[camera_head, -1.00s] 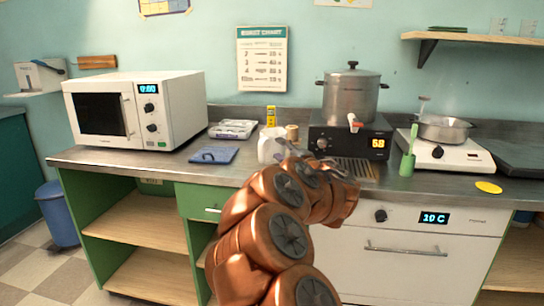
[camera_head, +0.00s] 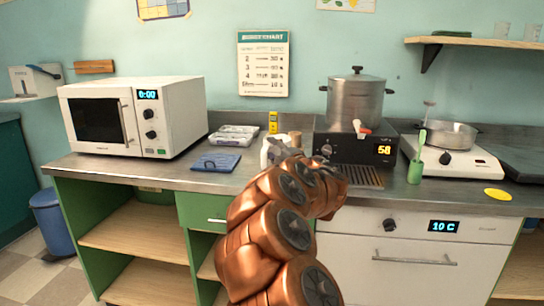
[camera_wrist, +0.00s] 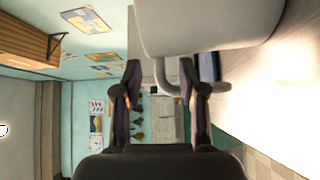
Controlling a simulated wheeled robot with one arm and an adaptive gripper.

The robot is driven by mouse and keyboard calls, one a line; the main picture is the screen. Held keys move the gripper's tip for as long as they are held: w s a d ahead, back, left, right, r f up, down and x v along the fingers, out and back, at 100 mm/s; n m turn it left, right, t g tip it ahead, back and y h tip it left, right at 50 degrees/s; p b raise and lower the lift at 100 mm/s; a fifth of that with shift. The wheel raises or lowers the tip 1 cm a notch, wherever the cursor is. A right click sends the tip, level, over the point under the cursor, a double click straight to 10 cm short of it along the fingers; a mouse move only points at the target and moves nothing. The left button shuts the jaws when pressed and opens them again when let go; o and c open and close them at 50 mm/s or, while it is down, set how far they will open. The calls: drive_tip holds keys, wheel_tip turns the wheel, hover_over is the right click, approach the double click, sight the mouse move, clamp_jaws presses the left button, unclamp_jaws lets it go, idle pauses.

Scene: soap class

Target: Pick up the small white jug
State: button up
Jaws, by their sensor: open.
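The small white jug (camera_head: 264,153) stands on the steel counter, left of the hot plate with the pot. My copper arm and gripper partly hide it in the head view. My gripper (camera_head: 277,152) is at the jug's right side. In the wrist view the jug's pale body (camera_wrist: 205,25) fills the top, close up. Its grey handle (camera_wrist: 187,85) shows between the two dark fingers of my open gripper (camera_wrist: 166,88). I cannot tell whether a finger touches the handle.
A blue cloth (camera_head: 216,162) and a white tray (camera_head: 233,136) lie left of the jug. A yellow bottle (camera_head: 273,122) stands behind it. The hot plate (camera_head: 365,148) with a large pot (camera_head: 355,101) is to the right. A white microwave (camera_head: 180,115) stands further left.

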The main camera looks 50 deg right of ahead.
drive_tip(key=shift+s+d, duration=0.1)
drive_tip(key=shift+d, duration=0.05)
drive_tip(key=shift+c, duration=1.2)
drive_tip(key=c, duration=0.5)
drive_tip(key=shift+f, duration=0.1)
clamp_jaws()
